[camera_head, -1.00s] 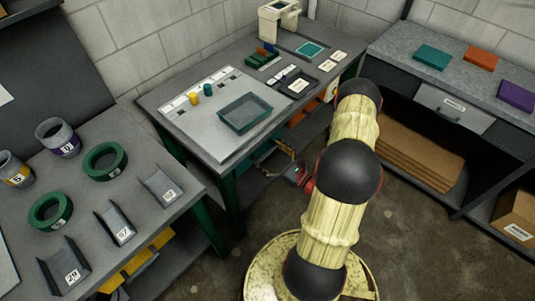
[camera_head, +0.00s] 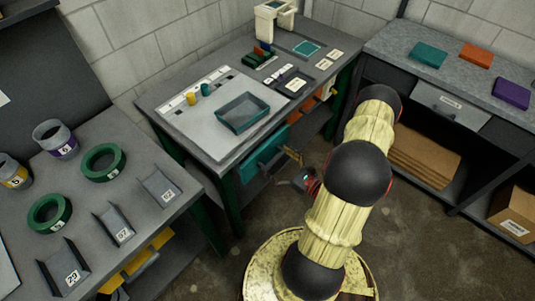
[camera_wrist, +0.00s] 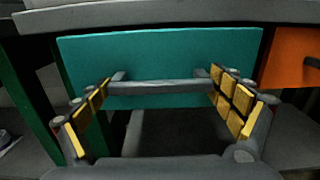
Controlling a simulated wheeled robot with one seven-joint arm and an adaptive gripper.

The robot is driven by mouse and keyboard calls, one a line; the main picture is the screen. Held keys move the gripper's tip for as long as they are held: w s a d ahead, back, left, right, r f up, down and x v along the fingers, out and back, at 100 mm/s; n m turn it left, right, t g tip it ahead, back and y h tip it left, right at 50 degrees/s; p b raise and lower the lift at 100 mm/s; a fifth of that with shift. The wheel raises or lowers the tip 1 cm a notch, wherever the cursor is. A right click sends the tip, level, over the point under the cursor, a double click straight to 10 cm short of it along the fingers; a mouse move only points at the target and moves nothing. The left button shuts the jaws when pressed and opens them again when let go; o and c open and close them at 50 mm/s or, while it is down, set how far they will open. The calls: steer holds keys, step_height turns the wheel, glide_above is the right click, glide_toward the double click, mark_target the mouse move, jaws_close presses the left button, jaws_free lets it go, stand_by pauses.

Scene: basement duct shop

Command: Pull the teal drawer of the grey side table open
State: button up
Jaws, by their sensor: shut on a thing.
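The teal drawer (camera_head: 258,160) is under the top of the grey side table (camera_head: 225,150). My gripper (camera_head: 284,166) is at the drawer front. The drawer's inside is hidden.
An orange drawer (camera_wrist: 292,58) sits right beside the teal one. A tray (camera_head: 243,113) and small items lie on the table top. A workbench (camera_head: 130,205) stands left and a shelf unit (camera_head: 450,60) right. Floor between them is clear.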

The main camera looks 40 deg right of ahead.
steer(key=s+d+p, duration=0.1)
steer(key=s, duration=1.3)
steer(key=shift+s, duration=0.2)
steer(key=o, duration=1.4)
steer(key=shift+d, duration=0.1)
steer(key=s, duration=0.8)
steer(key=s+d, duration=0.1)
steer(key=s, duration=0.3)
